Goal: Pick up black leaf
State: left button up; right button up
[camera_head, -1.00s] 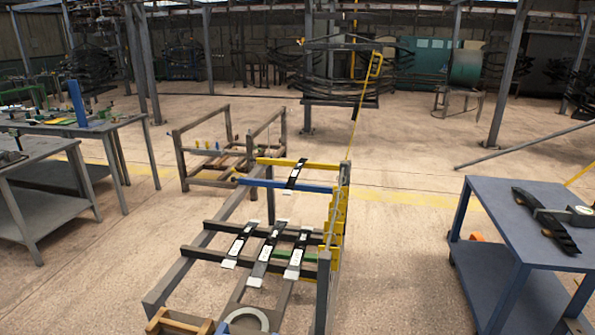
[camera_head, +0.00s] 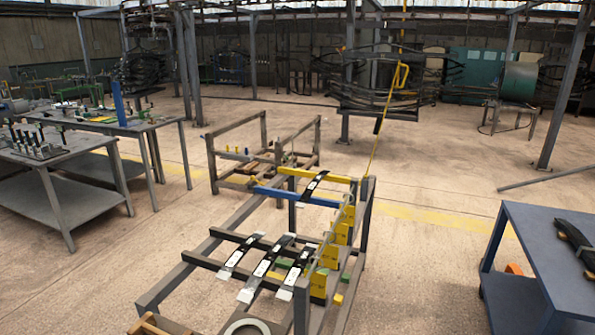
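Several black leaves with pale ends lie across the metal rack in the middle. Three are side by side on its lower bars: a left one (camera_head: 241,256), a middle one (camera_head: 266,268) and a right one (camera_head: 297,273). Another black leaf (camera_head: 315,184) lies farther back across the blue and yellow bars. A dark leaf-like piece (camera_head: 574,243) lies on the blue table at the right, cut off by the picture edge. Neither of my grippers is in view.
The blue table (camera_head: 545,232) stands at the right. Grey workbenches (camera_head: 60,160) with tools stand at the left. A second frame (camera_head: 213,160) stands behind the rack. Bundled leaves hang (camera_head: 375,95) farther back. Open floor lies on both sides of the rack.

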aim_at(301, 203)
jog(key=i+l+u, duration=0.3)
jog(key=l, duration=0.35)
jog(key=i+l+u, duration=0.15)
jog(key=l+u, duration=0.15)
jog(key=l, duration=0.4)
jog(key=i+l+u, duration=0.15)
jog(key=l+u, duration=0.15)
jog(key=l, duration=0.4)
jog(key=l+u, duration=0.25)
jog(key=l, duration=0.5)
